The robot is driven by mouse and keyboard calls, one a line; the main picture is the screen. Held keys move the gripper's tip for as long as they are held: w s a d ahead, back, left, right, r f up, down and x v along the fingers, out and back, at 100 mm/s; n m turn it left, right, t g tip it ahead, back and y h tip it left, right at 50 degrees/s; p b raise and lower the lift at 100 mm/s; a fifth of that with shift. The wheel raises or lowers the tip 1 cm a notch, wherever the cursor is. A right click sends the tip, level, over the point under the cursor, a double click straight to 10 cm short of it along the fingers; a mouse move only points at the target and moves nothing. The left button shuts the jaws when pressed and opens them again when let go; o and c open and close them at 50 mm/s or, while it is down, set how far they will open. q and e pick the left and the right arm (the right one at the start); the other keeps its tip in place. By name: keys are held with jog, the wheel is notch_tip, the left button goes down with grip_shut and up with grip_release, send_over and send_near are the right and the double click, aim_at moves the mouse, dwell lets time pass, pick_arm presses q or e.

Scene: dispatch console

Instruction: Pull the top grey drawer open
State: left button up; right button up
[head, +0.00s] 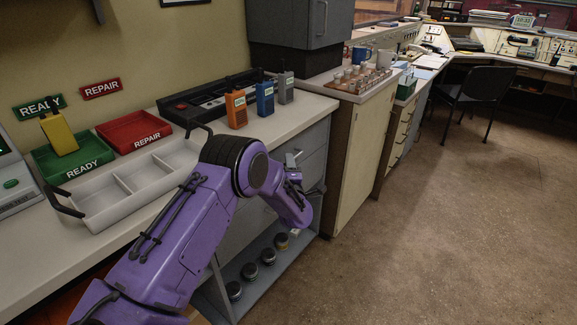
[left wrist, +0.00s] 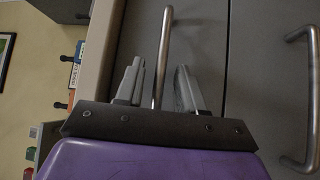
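The top grey drawer (head: 314,138) is in the grey cabinet under the counter, its front partly hidden by my left arm in the head view. It looks shut. In the left wrist view its grey front (left wrist: 206,35) fills the middle, with a metal bar handle (left wrist: 166,35) standing off it. My left gripper (left wrist: 160,68) is at this handle, one finger on each side of the bar. Gaps show between the bar and both fingers, so the gripper is open. My right gripper is not in view.
A lower drawer's handle (left wrist: 312,100) is close by at the right of the left wrist view. The counter holds a white divided tray (head: 130,187), green and red trays and several radios. Jars stand on a low shelf (head: 250,298). Open floor (head: 430,230) lies right.

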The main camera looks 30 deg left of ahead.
pick_arm(q)
grip_shut()
